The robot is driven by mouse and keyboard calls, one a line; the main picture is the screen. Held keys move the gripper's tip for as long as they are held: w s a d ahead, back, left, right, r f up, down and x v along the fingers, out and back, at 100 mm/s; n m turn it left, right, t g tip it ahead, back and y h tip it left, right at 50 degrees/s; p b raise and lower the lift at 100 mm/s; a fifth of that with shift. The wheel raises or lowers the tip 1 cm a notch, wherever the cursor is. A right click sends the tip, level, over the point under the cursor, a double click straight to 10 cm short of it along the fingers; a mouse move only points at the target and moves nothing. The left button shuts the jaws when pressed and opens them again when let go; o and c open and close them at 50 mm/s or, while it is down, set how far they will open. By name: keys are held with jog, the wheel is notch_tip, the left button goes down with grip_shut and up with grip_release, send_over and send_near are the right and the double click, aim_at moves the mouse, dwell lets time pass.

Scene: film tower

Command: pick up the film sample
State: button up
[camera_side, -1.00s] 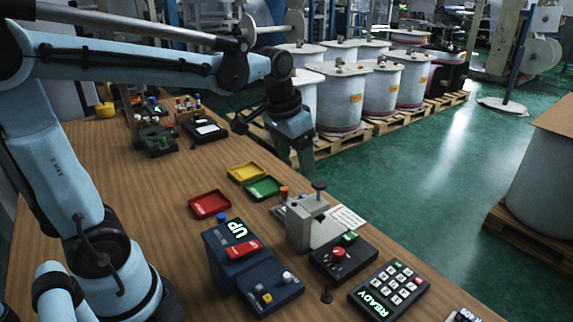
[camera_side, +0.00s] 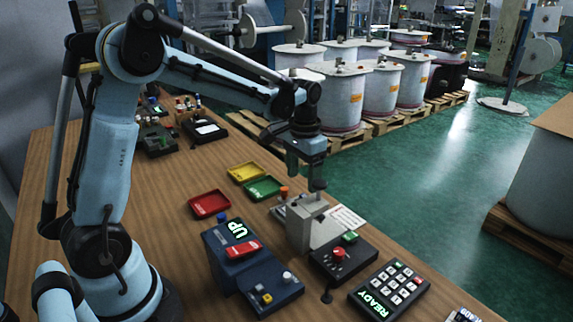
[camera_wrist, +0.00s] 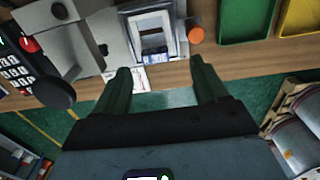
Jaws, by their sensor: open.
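My gripper (camera_wrist: 160,66) is open, its two green fingers apart with nothing between them. In the side view my gripper (camera_side: 302,162) hangs above the table's far right edge, over the back of the grey press-like fixture (camera_side: 303,232). A light square frame with a grey centre (camera_wrist: 153,36), which looks like the film sample or its holder, lies beside the fixture (camera_wrist: 103,30) in the wrist view. It sits beyond the fingertips, apart from them. In the side view it is mostly hidden by the fixture and I cannot make out the film clearly.
An orange-topped knob (camera_wrist: 195,35) stands close beside the frame. Red (camera_side: 209,204), yellow (camera_side: 246,172) and green (camera_side: 264,188) trays lie to the left. A blue control box (camera_side: 245,265), a red-knob box (camera_side: 343,257) and a keypad (camera_side: 389,290) stand in front. Drums (camera_side: 335,100) stand beyond the table.

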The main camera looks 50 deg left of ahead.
aim_at(304, 196)
jog(key=shift+d+f, duration=0.2)
jog(key=shift+f, duration=1.3)
jog(key=shift+d+f, duration=0.2)
jog(key=shift+f, duration=1.3)
jog(key=shift+s, duration=0.1)
jog(key=c, duration=1.1)
